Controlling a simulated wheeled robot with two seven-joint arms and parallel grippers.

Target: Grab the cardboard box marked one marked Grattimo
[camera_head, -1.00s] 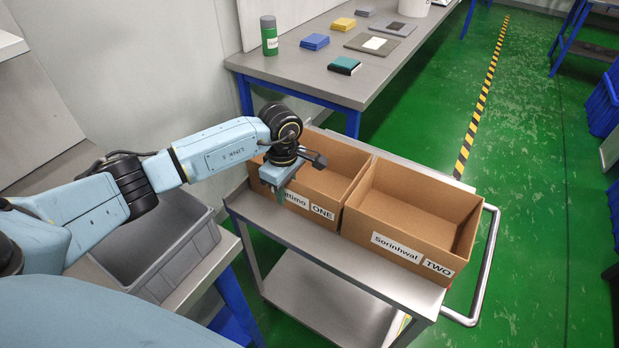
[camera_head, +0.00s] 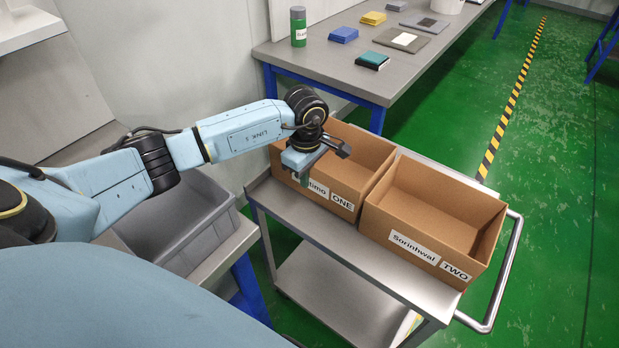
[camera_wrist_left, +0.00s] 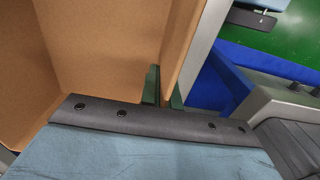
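The cardboard box marked ONE (camera_head: 341,202) stands open-topped on the grey cart, at the left of a matching box. Its name label is partly covered by my left gripper (camera_head: 303,175); only the ending "timo" shows. My left gripper is at the box's near wall, close to its left corner. In the left wrist view the two green fingers (camera_wrist_left: 165,93) stand close together, one on each side of the cardboard wall (camera_wrist_left: 185,50), and look shut on it. My right gripper is in neither view.
The box marked Sorinhwal TWO (camera_head: 430,245) stands close at the right on the cart (camera_head: 335,255), which has a curved handle (camera_head: 508,270). A grey bin (camera_head: 185,225) sits at the left below my arm. A bench (camera_head: 440,55) with several small items is behind.

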